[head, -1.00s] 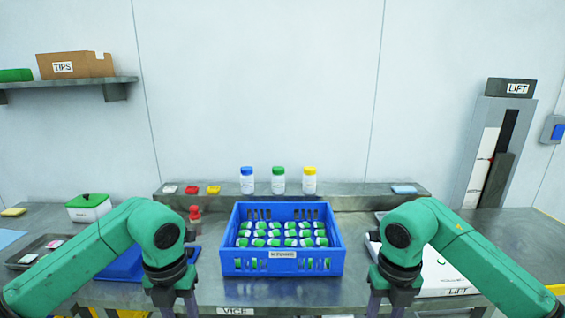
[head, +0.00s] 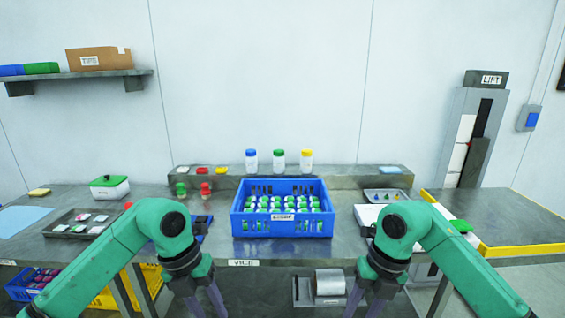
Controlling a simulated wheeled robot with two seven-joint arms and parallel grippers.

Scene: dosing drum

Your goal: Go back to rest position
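My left gripper (head: 203,303) is low in the left half of the head view, in front of the table's front edge. Its two fingers look spread apart, with nothing seen between them, though the tips run near the bottom of the picture. My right gripper (head: 367,303) is low in the right half, also in front of the table edge. Its fingers point down and look parted, with nothing seen between them. Both arms are bent and apart from the blue crate (head: 283,228), which stands on the table between them holding rows of green-and-white vials.
The steel table (head: 330,252) spans the view. A back ledge (head: 345,178) bears blue-, green- and yellow-capped bottles. A tray (head: 80,223) and a green-lidded box (head: 109,188) stand left. The lift (head: 470,140) is at right. Yellow and blue bins (head: 130,290) sit below left.

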